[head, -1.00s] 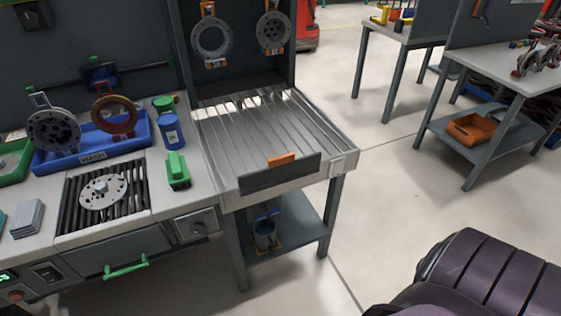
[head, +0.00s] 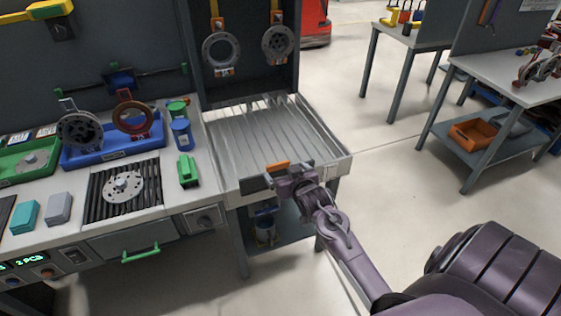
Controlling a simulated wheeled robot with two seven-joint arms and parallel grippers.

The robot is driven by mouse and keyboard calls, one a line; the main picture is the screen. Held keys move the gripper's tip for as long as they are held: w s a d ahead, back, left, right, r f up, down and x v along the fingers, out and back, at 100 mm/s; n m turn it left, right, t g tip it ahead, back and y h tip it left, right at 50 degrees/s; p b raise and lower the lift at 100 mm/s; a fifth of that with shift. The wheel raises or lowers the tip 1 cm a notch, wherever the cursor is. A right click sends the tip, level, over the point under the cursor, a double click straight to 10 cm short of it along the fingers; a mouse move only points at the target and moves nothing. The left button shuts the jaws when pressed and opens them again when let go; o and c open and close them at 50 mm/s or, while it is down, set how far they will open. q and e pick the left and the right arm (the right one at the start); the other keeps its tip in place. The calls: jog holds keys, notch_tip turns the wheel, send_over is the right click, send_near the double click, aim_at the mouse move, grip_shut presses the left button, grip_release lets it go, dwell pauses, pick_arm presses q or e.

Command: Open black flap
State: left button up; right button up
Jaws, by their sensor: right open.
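The black flap (head: 254,184) stands upright across the front edge of the roller conveyor (head: 268,135). Its orange handle (head: 278,166) shows at the top edge. My right gripper (head: 286,173) is open in front of the flap, close to the orange handle, and hides the flap's right part. I cannot tell whether the fingers touch the flap or handle. My left gripper is not in view.
Left of the conveyor, a workbench holds a green block (head: 188,171), a blue canister (head: 181,135) and a blue tray (head: 112,150) with round parts. Two discs hang on the dark panel behind the conveyor. Open floor lies to the right.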

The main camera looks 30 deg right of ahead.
aim_at(279, 164)
jog(key=x, duration=0.7)
jog(key=shift+w+f+p, duration=0.25)
jog(key=shift+w+p, duration=0.05)
jog(key=shift+p, duration=0.1)
